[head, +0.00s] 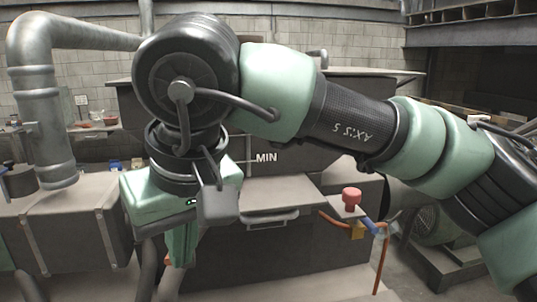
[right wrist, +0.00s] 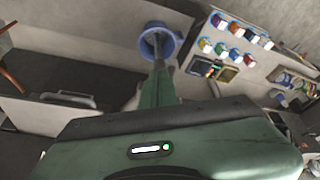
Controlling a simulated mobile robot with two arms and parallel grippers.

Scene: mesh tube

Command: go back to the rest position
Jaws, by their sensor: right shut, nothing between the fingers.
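My right gripper (head: 181,258) hangs below its wrist at the lower left of the head view, in front of a grey machine (head: 280,215). Its green fingers are closed together and hold nothing. In the right wrist view the closed fingers (right wrist: 157,88) point up the picture. Their dark tips overlap a blue-rimmed round opening (right wrist: 172,40); I cannot tell whether they touch it. My right arm crosses the head view from the right and hides much of the machine. My left gripper is not in view.
A red knob (head: 351,196) and a blue fitting (head: 371,226) with an orange cable sit right of the machine's middle. A grey pipe (head: 40,110) stands at the left.

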